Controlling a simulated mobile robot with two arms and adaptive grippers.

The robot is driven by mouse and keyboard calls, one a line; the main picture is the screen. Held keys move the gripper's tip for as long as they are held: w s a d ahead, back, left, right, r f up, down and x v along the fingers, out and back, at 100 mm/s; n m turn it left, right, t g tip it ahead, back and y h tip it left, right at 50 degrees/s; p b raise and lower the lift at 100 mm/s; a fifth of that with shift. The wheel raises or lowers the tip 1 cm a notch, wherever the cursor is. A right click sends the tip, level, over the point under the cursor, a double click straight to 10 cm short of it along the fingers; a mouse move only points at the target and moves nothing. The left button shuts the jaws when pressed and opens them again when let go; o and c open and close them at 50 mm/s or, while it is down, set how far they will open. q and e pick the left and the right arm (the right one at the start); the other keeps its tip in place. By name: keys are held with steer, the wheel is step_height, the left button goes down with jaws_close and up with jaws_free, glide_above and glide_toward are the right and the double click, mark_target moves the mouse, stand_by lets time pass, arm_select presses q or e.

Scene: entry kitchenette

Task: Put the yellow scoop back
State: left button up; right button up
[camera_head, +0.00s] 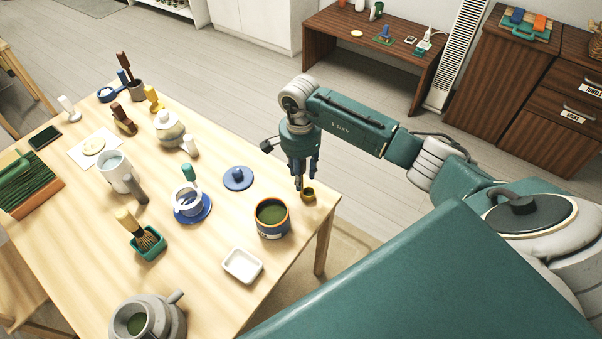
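The yellow scoop (309,195) is a small cup with green inside, near the table's right corner. My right gripper (301,178) points down right above it, and its fingers appear closed on the scoop's upright handle. The fingers partly hide the handle, and I cannot tell whether the cup touches the table. A round blue tub (272,232) with an orange rim and green powder stands open just left of and nearer than the scoop. A blue lid (238,178) lies behind the tub. My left gripper is not in view.
The wooden table (214,285) holds a white square dish (242,266), a whisk in a green holder (148,242), a blue saucer with a white cup (191,206), a grey pot (147,318) and a teapot (170,128). Bare wood surrounds the lid.

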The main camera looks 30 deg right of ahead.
steer(key=shift+r, duration=0.15)
step_height(320, 180, up, 11)
steer(key=b, duration=0.2)
steer(key=shift+w+b, duration=0.15)
steer(key=shift+b, duration=0.2)
steer(key=shift+r, duration=0.5)
